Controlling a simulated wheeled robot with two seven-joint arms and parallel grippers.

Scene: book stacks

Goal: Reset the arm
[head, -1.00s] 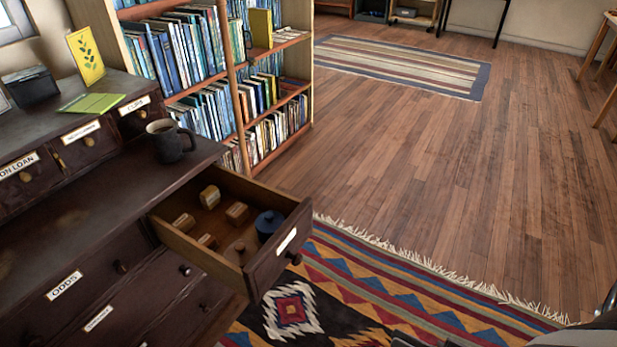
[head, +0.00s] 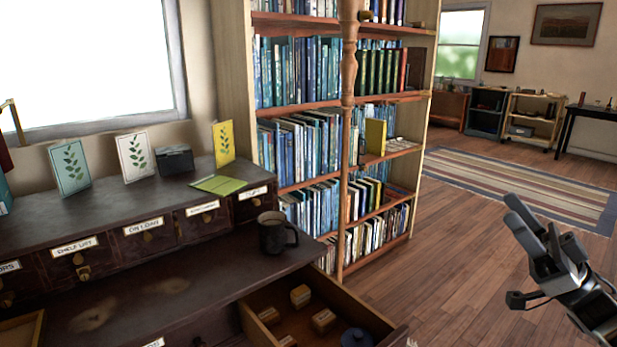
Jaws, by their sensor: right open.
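My right gripper (head: 540,235) is raised at the right side of the head view, over the wooden floor. Its jaws are open and hold nothing, and it is well apart from the desk and the shelves. My left gripper is not in view.
A dark desk (head: 160,300) fills the lower left, with a black mug (head: 272,235) on top. An open drawer (head: 262,326) juts out, holding wooden blocks (head: 300,296) and a dark blue round object (head: 356,338). A bookcase (head: 235,110) stands behind. Floor (head: 460,250) right of it is clear.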

